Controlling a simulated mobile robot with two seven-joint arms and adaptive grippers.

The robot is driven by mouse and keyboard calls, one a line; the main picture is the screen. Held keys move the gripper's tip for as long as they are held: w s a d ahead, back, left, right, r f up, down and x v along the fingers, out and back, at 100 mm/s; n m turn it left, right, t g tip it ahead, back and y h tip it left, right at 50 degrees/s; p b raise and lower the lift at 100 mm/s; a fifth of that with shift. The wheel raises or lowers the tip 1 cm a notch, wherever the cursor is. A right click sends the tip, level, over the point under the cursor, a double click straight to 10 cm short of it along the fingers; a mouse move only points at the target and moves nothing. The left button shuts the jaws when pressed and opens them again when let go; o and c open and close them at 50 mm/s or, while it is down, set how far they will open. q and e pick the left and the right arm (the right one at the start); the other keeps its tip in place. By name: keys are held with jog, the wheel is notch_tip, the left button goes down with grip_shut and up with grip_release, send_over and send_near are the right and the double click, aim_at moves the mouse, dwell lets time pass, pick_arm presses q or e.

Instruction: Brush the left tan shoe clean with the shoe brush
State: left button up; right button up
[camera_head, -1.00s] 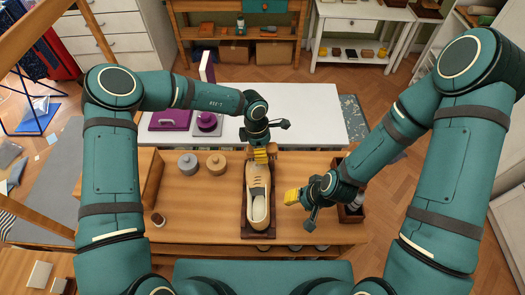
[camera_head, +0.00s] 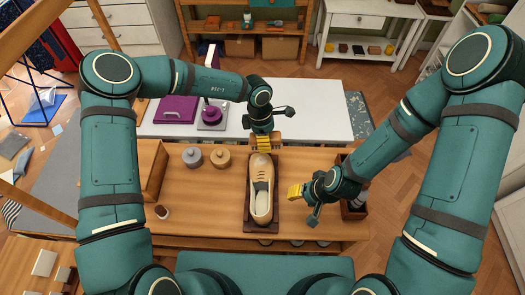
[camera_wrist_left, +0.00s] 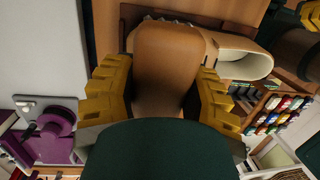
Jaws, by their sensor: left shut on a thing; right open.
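One tan shoe (camera_head: 261,188) lies on a dark brown board (camera_head: 261,229) on the wooden table, toe toward the back. My left gripper (camera_head: 263,138) is just above and behind the toe. In the left wrist view, its yellow fingers (camera_wrist_left: 162,92) are shut on the smooth brown wooden back of the shoe brush (camera_wrist_left: 168,50). The tan shoe (camera_wrist_left: 240,58) shows behind the brush. My right gripper (camera_head: 297,192) is open and empty, right of the shoe.
A grey lidded pot (camera_head: 192,157) and a tan lidded pot (camera_head: 221,158) stand left of the shoe. A dark crate (camera_head: 353,205) stands at the table's right. Purple items (camera_head: 176,109) lie on the white table behind. The wooden table's front left is mostly clear.

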aim_at(270, 162)
pick_arm(q)
jog(key=shift+s+d+f+b, duration=0.1)
jog(key=shift+d+f+b, duration=0.05)
jog(key=shift+f, duration=1)
jog(key=shift+s+d+f+b, duration=0.15)
jog(key=shift+d+f+b, duration=0.05)
jog(key=shift+f, duration=0.9)
jog(key=shift+s+d+f+b, duration=0.1)
jog(key=shift+d+f+b, duration=0.05)
jog(key=shift+f, duration=1)
jog(key=shift+s+d+f, duration=0.1)
jog(key=shift+f, duration=0.9)
jog(key=shift+a+p, duration=0.55)
jog(key=shift+a, duration=0.3)
jog(key=shift+s+a+f, duration=0.1)
jog(key=shift+a+f, duration=0.15)
jog(key=shift+a, duration=0.95)
jog(key=shift+a+f, duration=0.25)
jog(key=shift+a, duration=0.95)
jog(key=shift+d+r, duration=0.2)
jog(key=shift+d, duration=1.9)
jog(key=shift+d+r, duration=0.15)
jog(key=shift+d, duration=0.5)
jog(key=shift+d+r, duration=0.15)
jog(key=shift+d, duration=0.45)
